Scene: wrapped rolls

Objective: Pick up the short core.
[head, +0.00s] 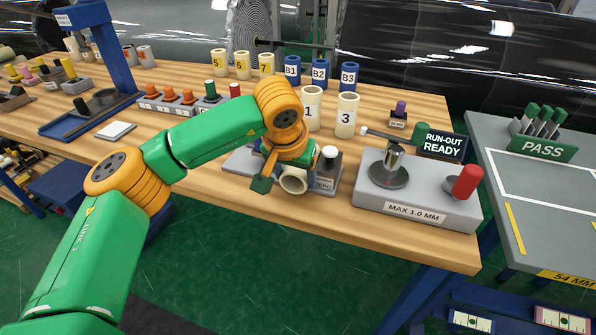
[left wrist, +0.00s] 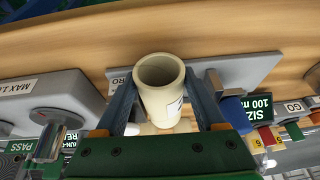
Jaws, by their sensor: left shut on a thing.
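My left gripper (head: 284,178) is shut on a cream hollow core (head: 293,183), above the gauge plate with the ZERO label near the table's front edge. In the left wrist view this core (left wrist: 160,72) sits between the two blue-grey fingers, its open end showing and part of a dark mark on its side. I cannot read the mark or tell whether the core is clear of the plate. A cream core marked 1 (head: 312,110) and a cream core marked 3 (head: 346,116) stand upright behind the gripper. My right gripper is not in view.
The run-out gauge (head: 420,203) with a red knob stands to the right, its screen (head: 442,144) reading RUN-OUT READY. Blue cores B1, B2 and B3 (head: 348,77) and several yellow-labelled cores (head: 242,64) stand at the back. Wooden table (head: 220,185) shows bare left of the plate.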

